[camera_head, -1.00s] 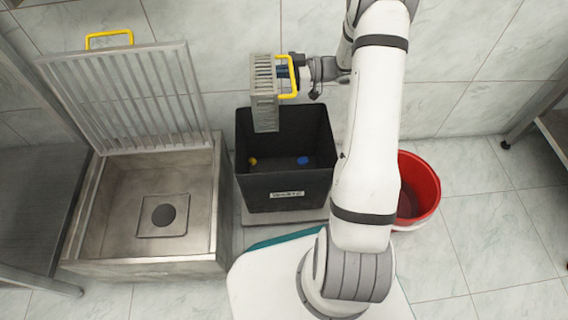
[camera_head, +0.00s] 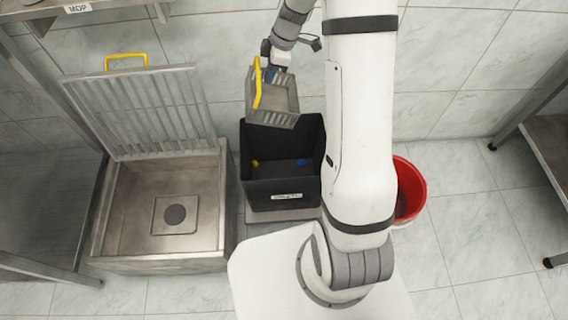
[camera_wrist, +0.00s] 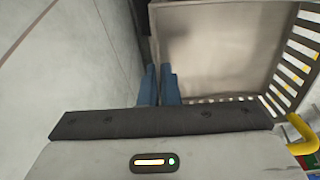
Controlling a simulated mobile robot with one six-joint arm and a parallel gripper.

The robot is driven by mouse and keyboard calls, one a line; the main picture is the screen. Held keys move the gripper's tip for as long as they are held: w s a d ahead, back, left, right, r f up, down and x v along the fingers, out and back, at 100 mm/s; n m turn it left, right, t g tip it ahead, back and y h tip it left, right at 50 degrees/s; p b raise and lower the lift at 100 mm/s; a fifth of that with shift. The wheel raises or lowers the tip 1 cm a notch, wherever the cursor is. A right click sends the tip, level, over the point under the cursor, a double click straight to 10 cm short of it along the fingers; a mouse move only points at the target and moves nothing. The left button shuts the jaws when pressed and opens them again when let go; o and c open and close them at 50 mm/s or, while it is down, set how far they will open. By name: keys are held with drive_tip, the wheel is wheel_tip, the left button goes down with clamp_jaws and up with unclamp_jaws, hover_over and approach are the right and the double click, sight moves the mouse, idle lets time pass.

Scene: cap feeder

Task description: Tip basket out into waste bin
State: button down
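The basket (camera_head: 285,92) is grey metal with slotted walls and a yellow handle (camera_head: 257,84). It hangs tilted above the back edge of the black waste bin (camera_head: 281,187). My gripper (camera_head: 271,73) is at its far side. In the wrist view, the blue fingertips (camera_wrist: 159,84) are close together at the edge of the basket (camera_wrist: 225,45), apparently shut on its wall. The visible inside of the basket looks bare. A small yellow piece (camera_head: 255,163) and a blue piece (camera_head: 301,162) lie in the bin.
A metal sink (camera_head: 122,205) with a raised slatted grate (camera_head: 140,110) stands left of the bin. A red bucket (camera_head: 411,190) stands to the right, partly behind my arm. A shelf frame (camera_head: 548,130) is at the far right. Floor between bucket and shelf is clear.

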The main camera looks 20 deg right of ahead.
wheel_tip(320, 180, up, 2)
drive_tip(key=h+p, duration=0.2)
drive_tip(key=p, duration=0.3)
drive_tip(key=shift+a+g+h, duration=0.1)
drive_tip(key=shift+g+h, duration=0.2)
drive_tip(key=shift+h+p, duration=0.3)
drive_tip(key=shift+p, duration=0.05)
drive_tip(key=shift+f+h, duration=0.15)
drive_tip(key=shift+h, duration=0.15)
